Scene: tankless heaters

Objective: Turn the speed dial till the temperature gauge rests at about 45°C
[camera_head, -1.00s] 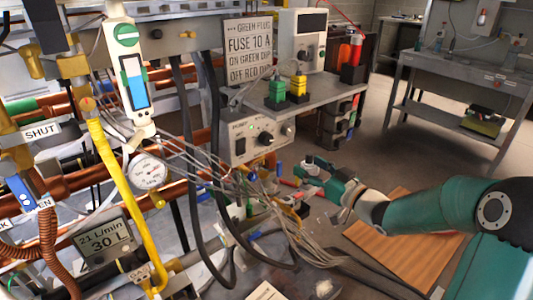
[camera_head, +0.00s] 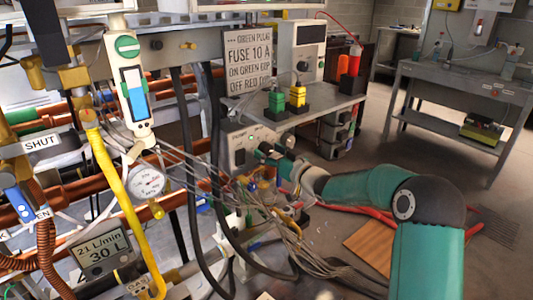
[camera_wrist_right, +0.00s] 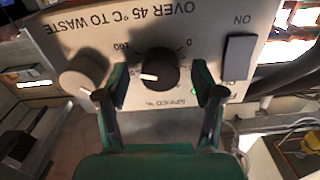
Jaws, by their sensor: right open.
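The speed dial (camera_wrist_right: 160,68) is a black knob with a white pointer, on a beige control box (camera_head: 238,136), labelled upside down in the right wrist view. My right gripper (camera_wrist_right: 163,92) is open, with one finger on each side of the dial; I cannot tell whether they touch it. In the head view, my right gripper (camera_head: 267,154) is at the box's front and hides the dial. The round white temperature gauge (camera_head: 146,182) hangs left of the box among pipes; its reading is too small to tell. My left gripper is not in view.
A beige knob (camera_wrist_right: 84,73) sits beside the dial, and a dark switch (camera_wrist_right: 240,57) with a green light is on its other side. Loose grey cables (camera_head: 290,245) hang below the box. A bench (camera_head: 440,90) stands at the back right.

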